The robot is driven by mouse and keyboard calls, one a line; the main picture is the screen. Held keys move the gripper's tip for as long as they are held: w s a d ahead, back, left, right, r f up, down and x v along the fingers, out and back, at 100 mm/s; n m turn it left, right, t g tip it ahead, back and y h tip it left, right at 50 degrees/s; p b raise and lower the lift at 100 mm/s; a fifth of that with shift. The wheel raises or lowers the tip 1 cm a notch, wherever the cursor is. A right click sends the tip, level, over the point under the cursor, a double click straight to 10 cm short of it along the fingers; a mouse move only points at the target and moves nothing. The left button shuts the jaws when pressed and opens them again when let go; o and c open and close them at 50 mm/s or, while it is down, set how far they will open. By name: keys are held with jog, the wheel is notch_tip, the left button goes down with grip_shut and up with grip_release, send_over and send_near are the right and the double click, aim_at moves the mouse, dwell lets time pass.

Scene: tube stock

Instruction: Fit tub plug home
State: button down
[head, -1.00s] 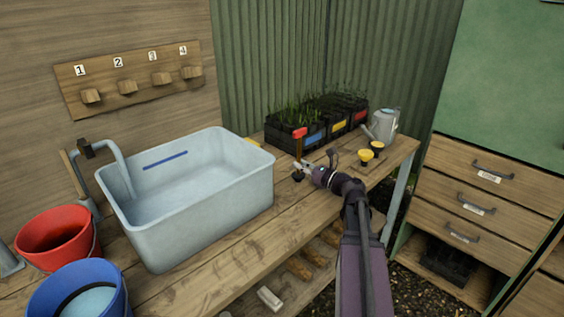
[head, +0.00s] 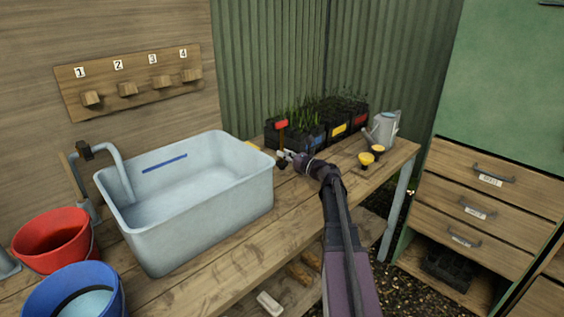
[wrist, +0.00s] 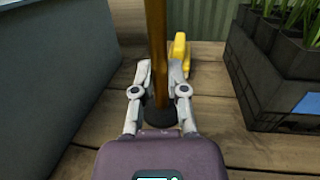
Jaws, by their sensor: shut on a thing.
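My gripper (head: 287,155), also in the wrist view (wrist: 160,70), is shut on the rod, just right of the tub. The grey tub (head: 205,220) stands on the bench with a blue line on its inner back wall. Its drain is not visible. I cannot tell whether the foot touches the bench.
Planter trays (head: 312,134) stand behind my gripper, and one shows close on the right in the wrist view. A yellow object (wrist: 181,58) lies just beyond the rod. A watering can (head: 383,130) and yellow-topped items (head: 366,159) stand right. Red (head: 52,240) and blue (head: 75,295) buckets are left.

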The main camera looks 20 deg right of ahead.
aim_at(284, 161)
jog(key=shift+w, duration=0.6)
jog(key=shift+w+f+b, duration=0.1)
jog(key=shift+f+b, duration=0.25)
notch_tip(284, 161, down, 3)
jog(key=b, duration=0.3)
jog(key=shift+f, duration=0.1)
jog(key=c, duration=0.7)
grip_release()
jog(key=shift+o, duration=0.2)
